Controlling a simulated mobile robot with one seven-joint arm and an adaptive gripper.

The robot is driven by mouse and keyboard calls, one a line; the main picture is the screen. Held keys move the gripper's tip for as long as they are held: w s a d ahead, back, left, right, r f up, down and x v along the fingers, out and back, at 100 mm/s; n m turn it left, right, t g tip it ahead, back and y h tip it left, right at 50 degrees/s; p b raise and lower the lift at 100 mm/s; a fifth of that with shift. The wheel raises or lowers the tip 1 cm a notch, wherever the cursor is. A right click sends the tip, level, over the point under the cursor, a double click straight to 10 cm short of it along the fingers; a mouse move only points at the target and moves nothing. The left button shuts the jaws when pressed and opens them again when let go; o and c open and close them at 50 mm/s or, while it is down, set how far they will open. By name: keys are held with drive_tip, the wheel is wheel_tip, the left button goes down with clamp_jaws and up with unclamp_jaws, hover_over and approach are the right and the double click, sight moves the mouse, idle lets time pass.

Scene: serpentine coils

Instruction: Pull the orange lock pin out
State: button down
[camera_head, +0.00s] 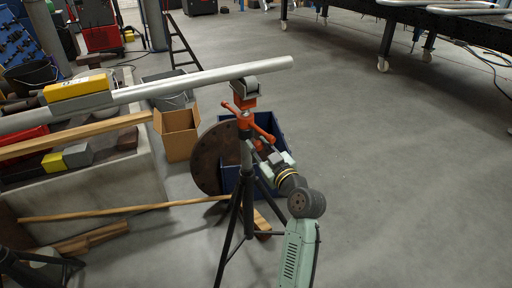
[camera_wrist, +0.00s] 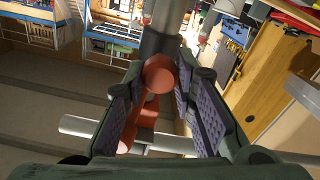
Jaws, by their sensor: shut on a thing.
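The pipe stand (camera_head: 246,160) is a dark tripod with a grey post and an orange head, standing upright at the middle of the head view. Orange bars (camera_head: 262,132) stick out from its collar. My gripper (camera_head: 268,152) reaches in from the lower right, close to the post just below these bars. In the wrist view my gripper (camera_wrist: 163,85) has its two padded fingers on either side of the orange lock pin (camera_wrist: 158,74), whose round end faces the camera. It is shut on the pin. How far the pin sits in the post is hidden.
A long silver pipe (camera_head: 215,76) rests on the roller (camera_head: 245,91) atop the stand. A blue bin (camera_head: 277,125), a rusty disc (camera_head: 208,160) and a cardboard box (camera_head: 179,134) stand behind and left.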

drive_tip(key=c, duration=1.3)
unclamp_jaws()
drive_tip(key=shift+s+d, duration=0.1)
drive_tip(key=v, duration=1.2)
drive_tip(key=shift+r, duration=0.1)
